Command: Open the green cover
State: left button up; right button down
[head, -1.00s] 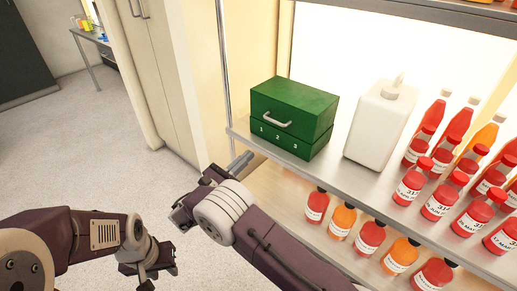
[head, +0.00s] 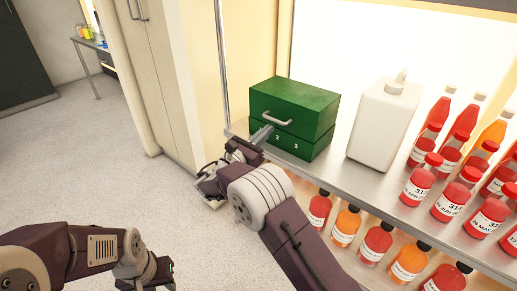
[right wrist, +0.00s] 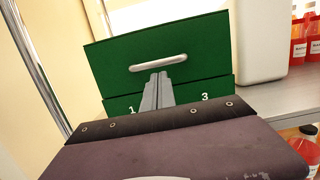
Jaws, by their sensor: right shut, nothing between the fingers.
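The green cover (head: 292,104) is the upper part of a green box on the metal shelf. It sits closed on a base numbered 1, 2, 3, with a thin seam between them. A pale bar handle (head: 277,119) is on its front. My right gripper (head: 262,133) is shut and empty, its fingertips just below the handle and hiding the number 1. In the right wrist view the shut fingers (right wrist: 158,88) point at the box below the handle (right wrist: 158,62), hiding the 2. Contact is unclear. My left gripper (head: 157,272) hangs low at left; its jaws are unclear.
A white pump bottle (head: 380,128) stands right of the box. Several red and orange juice bottles (head: 455,190) fill the shelf's right, with more on the level below (head: 376,243). A thin metal post (head: 221,60) rises at the shelf's left end.

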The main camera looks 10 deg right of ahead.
pick_arm(q)
jog(key=shift+f, duration=0.15)
pick_arm(e)
jog(key=shift+w+d+r, duration=0.2)
jog(key=shift+r, duration=0.2)
